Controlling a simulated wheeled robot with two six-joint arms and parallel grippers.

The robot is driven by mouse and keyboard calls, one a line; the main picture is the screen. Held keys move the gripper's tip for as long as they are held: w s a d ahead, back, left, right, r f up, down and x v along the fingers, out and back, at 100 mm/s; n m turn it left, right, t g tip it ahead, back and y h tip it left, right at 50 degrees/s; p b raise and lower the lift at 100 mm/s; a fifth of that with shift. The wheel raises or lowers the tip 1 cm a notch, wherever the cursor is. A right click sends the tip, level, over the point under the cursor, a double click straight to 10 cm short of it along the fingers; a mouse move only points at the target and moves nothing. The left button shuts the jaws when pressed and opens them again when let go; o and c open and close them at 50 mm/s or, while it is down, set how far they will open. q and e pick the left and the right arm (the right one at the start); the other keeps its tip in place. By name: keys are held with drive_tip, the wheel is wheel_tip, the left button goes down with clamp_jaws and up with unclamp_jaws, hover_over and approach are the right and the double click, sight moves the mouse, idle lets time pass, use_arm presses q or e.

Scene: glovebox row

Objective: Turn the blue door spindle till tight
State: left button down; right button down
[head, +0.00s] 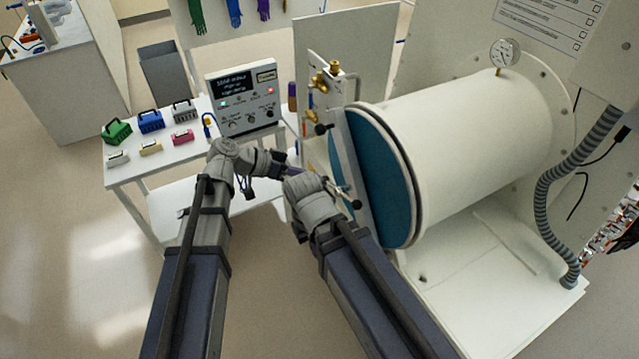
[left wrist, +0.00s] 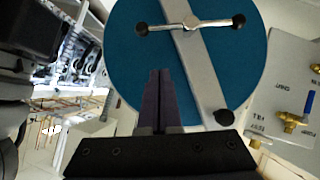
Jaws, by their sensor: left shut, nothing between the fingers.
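The round blue door (head: 400,190) closes the end of the white cylinder, with a grey bar (head: 352,165) across it. In the left wrist view the blue door (left wrist: 132,62) fills the upper middle. The spindle's silver cross handle (left wrist: 190,22), with a black knob at each end, sits on the bar. In the head view part of the handle (head: 340,191) shows past my right wrist. My left gripper (left wrist: 161,72) is shut and empty, in front of the door and below the handle, apart from it. My right gripper (head: 298,181) is mostly hidden by its own wrist; its fingers cannot be made out.
Brass valves (head: 325,80) stand on a panel behind the door. A side table (head: 135,172) on the left holds small coloured cases and a control box (head: 244,100). A pressure gauge (head: 504,53) tops the cylinder.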

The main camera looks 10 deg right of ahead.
use_arm(q)
drive_tip(key=b, duration=0.4)
hover_over(342, 195)
drive_tip(key=s+a, duration=0.2)
wheel_tip(342, 195, down, 5)
drive_tip(key=shift+s+d+f+b, duration=0.15)
drive_tip(key=shift+f+b, duration=0.35)
drive_tip(key=shift+b, duration=0.1)
drive_tip(key=shift+s+d+f+b, duration=0.15)
drive_tip(key=shift+d+f+b, duration=0.05)
drive_tip(key=shift+f+b, duration=0.35)
drive_tip(key=shift+s+d+f+b, duration=0.15)
drive_tip(key=shift+f+b, duration=0.35)
drive_tip(key=shift+b, duration=0.1)
drive_tip(key=shift+s+f, duration=0.15)
